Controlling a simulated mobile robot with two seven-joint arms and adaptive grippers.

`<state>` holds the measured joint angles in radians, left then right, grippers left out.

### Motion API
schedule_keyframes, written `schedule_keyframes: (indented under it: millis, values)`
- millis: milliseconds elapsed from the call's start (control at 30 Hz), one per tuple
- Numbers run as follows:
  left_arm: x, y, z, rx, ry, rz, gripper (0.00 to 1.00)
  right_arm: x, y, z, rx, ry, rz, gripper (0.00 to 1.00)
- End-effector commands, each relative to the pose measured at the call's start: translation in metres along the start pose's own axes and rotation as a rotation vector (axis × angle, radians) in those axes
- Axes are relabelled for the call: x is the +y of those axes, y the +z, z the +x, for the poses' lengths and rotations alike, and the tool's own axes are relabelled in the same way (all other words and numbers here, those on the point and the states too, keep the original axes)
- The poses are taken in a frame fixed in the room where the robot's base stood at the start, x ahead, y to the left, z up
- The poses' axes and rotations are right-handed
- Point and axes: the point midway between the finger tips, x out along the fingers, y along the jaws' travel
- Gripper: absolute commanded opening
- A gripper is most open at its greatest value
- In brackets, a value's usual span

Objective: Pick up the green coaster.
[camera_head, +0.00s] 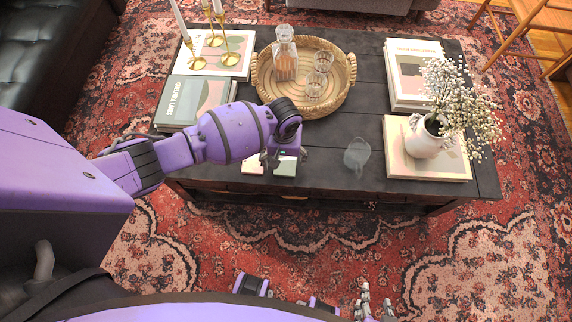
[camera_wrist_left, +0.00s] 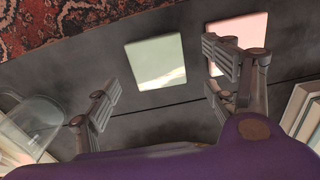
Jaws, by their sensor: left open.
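The green coaster (camera_wrist_left: 156,62) is a pale green square lying flat on the dark table, with a bright patch across its lower part. In the head view the green coaster (camera_head: 286,168) shows partly from under my left gripper (camera_head: 284,157). In the left wrist view my left gripper (camera_wrist_left: 163,72) is open and empty, with one finger on each side of the coaster's near part in the picture. I cannot tell its height above the table. My right gripper (camera_head: 373,299) is low at the bottom of the head view, away from the table; its finger gap is unclear.
A pink coaster (camera_wrist_left: 240,30) lies close beside the green one. A clear glass vessel (camera_head: 356,156) stands to the right. A round wicker tray (camera_head: 348,97) with a decanter, books (camera_head: 191,101) and a vase (camera_head: 424,139) on books (camera_head: 455,164) surround the spot.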

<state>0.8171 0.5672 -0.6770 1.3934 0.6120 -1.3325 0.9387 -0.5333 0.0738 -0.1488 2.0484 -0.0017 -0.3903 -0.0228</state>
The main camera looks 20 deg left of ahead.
Motion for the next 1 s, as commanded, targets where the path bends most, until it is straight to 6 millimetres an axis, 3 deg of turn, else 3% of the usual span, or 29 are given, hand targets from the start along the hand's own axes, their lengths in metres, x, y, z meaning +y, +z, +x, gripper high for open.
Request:
schedule_keyframes:
  millis: [200, 467, 867, 1000]
  values:
    - [0.003, 0.003, 0.028, -0.001, 0.0, 0.001, 0.78, -0.002, 0.008, 0.004, -0.01, -0.003, 0.002, 0.4]
    - [0.003, 0.002, 0.029, 0.001, 0.001, 0.001, 0.78, -0.003, 0.002, 0.003, 0.0, -0.004, 0.003, 0.4]
    - [0.002, 0.002, 0.029, 0.001, 0.001, 0.001, 0.26, -0.004, 0.002, 0.004, -0.001, -0.005, 0.003, 0.4]
    - [0.003, 0.002, 0.029, 0.001, 0.001, 0.001, 0.24, -0.004, 0.004, 0.005, -0.004, -0.005, 0.003, 0.4]
